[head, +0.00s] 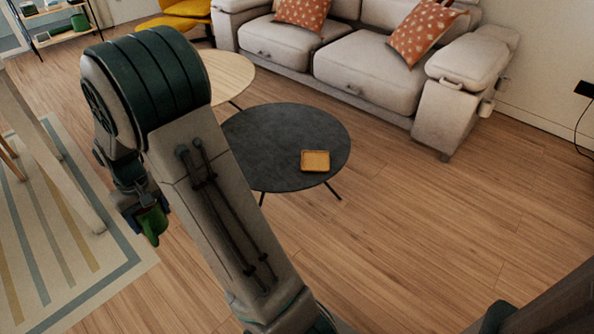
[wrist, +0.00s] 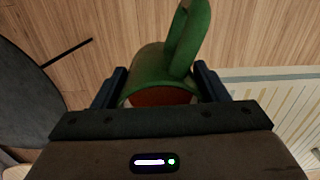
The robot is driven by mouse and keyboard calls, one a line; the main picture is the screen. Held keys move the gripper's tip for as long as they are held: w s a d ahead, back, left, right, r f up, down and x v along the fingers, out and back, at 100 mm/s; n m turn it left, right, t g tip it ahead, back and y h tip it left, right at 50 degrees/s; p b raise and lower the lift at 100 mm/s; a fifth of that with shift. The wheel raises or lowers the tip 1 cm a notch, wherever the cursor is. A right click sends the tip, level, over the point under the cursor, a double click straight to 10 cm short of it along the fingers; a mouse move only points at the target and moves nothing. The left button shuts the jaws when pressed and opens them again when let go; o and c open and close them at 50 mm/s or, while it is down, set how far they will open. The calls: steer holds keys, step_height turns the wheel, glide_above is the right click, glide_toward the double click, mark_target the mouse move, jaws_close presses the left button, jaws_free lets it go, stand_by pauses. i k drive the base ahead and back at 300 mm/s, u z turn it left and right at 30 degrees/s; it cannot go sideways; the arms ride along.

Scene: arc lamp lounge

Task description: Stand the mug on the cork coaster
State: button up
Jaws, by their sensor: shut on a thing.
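A green mug (wrist: 150,62) is held between the two fingers of my gripper (wrist: 160,82). In the wrist view its handle points up and away, and a reddish-brown surface shows inside the near rim. In the head view the mug (head: 152,222) hangs below my gripper (head: 138,200), at the left, over the floor near the striped rug. The cork coaster (head: 315,160), a small tan-orange square, lies on the dark round table (head: 270,135), right of its middle. Nothing stands on it. The mug is well to the left of the coaster and apart from the table.
A light wooden round table (head: 228,72) stands behind the dark one. A grey sofa (head: 355,62) with patterned cushions is at the back. A pale wooden leg (head: 60,175) stands on the striped rug (head: 75,255) at left. The floor right of the dark table is clear.

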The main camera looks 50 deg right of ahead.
mark_target(309, 161)
steer(key=u, duration=0.05)
steer(key=k, duration=0.1)
steer(key=z, duration=1.4)
steer(key=i, duration=1)
